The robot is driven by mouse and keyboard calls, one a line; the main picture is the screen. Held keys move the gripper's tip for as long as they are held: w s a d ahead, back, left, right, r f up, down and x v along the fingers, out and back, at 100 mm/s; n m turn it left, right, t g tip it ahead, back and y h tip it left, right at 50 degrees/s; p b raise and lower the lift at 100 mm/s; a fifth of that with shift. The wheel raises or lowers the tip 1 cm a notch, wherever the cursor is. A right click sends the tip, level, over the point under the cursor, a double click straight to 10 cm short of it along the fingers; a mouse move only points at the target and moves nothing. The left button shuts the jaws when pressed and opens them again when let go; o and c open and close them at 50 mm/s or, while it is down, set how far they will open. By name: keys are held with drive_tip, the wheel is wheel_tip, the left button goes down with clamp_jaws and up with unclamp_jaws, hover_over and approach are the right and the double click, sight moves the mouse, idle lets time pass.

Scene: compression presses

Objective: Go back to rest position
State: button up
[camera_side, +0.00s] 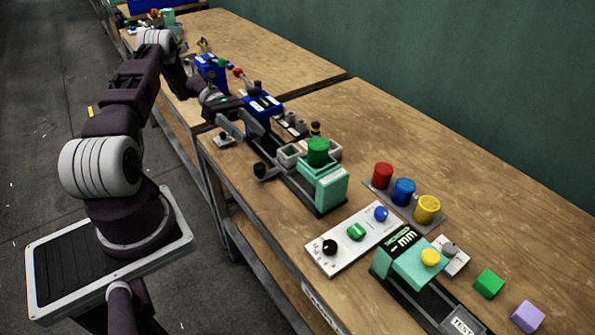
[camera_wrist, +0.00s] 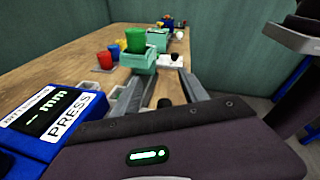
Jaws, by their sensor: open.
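My gripper (camera_side: 236,124) is open beside the blue head (camera_side: 263,108) of a press, at the left end of its dark rail. In the wrist view its two fingers (camera_wrist: 162,92) stand apart with nothing held between them. The blue head with its lit "mm" display and PRESS label (camera_wrist: 74,124) is close on the left. Beyond the fingers, a green cylinder (camera_wrist: 136,41) rests at the teal block (camera_wrist: 140,62). In the side view the green cylinder (camera_side: 318,151) stands upright by the teal block (camera_side: 320,185), apart from my gripper.
Red (camera_side: 383,175), blue (camera_side: 403,191) and yellow (camera_side: 427,209) cylinders stand on a grey holder. A button panel (camera_side: 355,238) and a second, teal press (camera_side: 405,262) are nearer. Green (camera_side: 489,283) and purple (camera_side: 527,316) cubes lie right. The back of the wooden table is clear.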

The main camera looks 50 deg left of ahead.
drive_tip(key=d+r+m+g+y, duration=0.4)
drive_tip(key=d+r+m+y, duration=0.5)
drive_tip(key=d+r, duration=0.75)
drive_tip(key=s+d+r+m+t+y, duration=0.3)
drive_tip(key=s+d+m, duration=0.1)
drive_tip(key=s+m, duration=0.3)
drive_tip(key=s+d+r+m+t+y, duration=0.3)
drive_tip(key=s+d+m, duration=0.1)
drive_tip(key=s+m, duration=0.3)
drive_tip(key=s, duration=0.2)
drive_tip(key=shift+s+d+r+t, duration=0.15)
drive_tip(key=shift+s+r+t, duration=0.2)
drive_tip(key=shift+s+t, duration=0.05)
